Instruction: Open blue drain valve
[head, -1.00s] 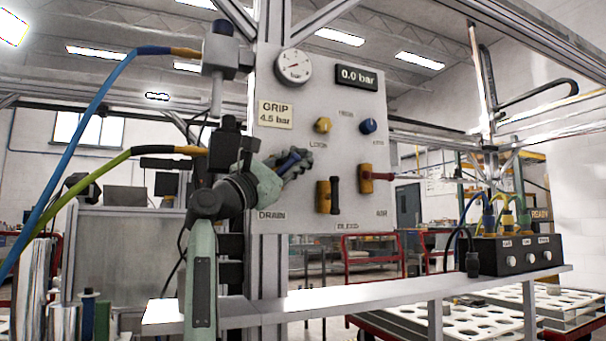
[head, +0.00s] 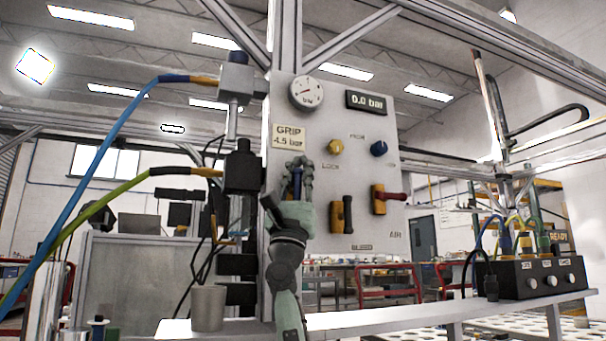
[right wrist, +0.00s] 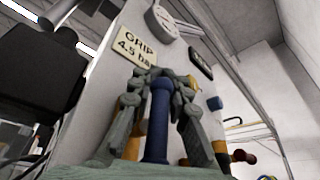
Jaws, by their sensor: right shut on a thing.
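The blue drain valve handle (head: 297,184) is on the left part of the grey panel (head: 362,150), under the GRIP label. It stands about upright in the head view. My right gripper (head: 298,166) is shut on it, with the fingers on both sides of the handle. In the right wrist view the blue handle (right wrist: 157,122) runs upright between the gripper's fingers (right wrist: 160,82). The valve body and the DRAIN label are hidden behind my gripper in the head view. My left gripper is not in view.
Right of my gripper are a black-handled yellow valve (head: 341,215) and a red-handled yellow valve (head: 383,199). Yellow (head: 335,147) and blue (head: 378,149) knobs sit above. A gauge (head: 306,93) and a 0.0 bar display (head: 366,101) are on top. A cup (head: 207,307) stands lower left.

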